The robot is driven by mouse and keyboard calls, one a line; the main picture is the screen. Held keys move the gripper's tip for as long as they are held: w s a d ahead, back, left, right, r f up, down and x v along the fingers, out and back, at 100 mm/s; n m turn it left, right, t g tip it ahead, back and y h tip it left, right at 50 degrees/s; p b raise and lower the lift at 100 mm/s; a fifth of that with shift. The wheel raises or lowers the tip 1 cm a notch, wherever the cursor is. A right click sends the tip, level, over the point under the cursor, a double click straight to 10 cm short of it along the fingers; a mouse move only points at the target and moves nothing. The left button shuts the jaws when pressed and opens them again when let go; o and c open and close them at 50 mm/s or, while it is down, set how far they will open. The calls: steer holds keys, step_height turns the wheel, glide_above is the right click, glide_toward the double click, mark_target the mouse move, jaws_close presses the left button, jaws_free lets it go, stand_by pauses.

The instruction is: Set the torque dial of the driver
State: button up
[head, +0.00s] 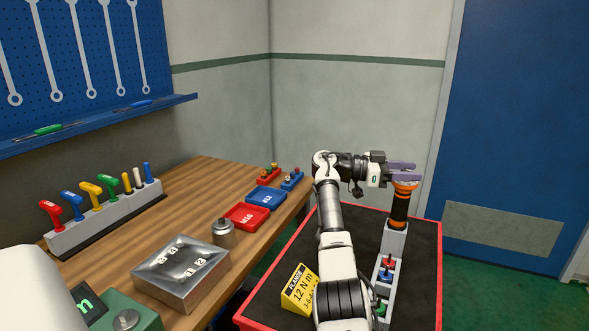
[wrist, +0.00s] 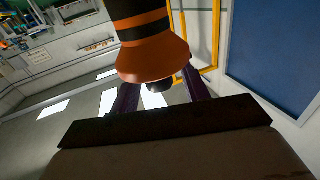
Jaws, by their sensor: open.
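The driver (head: 400,210) stands upright, orange with black bands, in a grey holder (head: 393,243) on the cart. Its flared orange top (head: 405,187) is just under my gripper (head: 412,171). The gripper is level, with purple fingers spread open. In the wrist view the driver (wrist: 145,30) fills the upper middle, its flared orange end toward the gripper, with a small dark piece at its end between the purple fingers (wrist: 158,92). Whether the fingers touch it I cannot tell. No dial markings are readable. A yellow card (head: 299,290) reading "FLANGE 12 N m" stands on the cart.
The cart (head: 265,301) has a black top and red rim. More coloured tools (head: 387,268) sit in the holder nearer me. The wooden bench (head: 190,206) at left bears a metal box (head: 180,270), red tray (head: 247,216), blue tray (head: 266,198) and tool rack (head: 105,215). A blue door (head: 515,120) is right.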

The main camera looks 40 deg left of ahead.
steer(key=shift+f+n+t+y+b, duration=0.2)
steer(key=shift+n+t+y+b, duration=0.1)
steer(key=shift+n+t, duration=0.15)
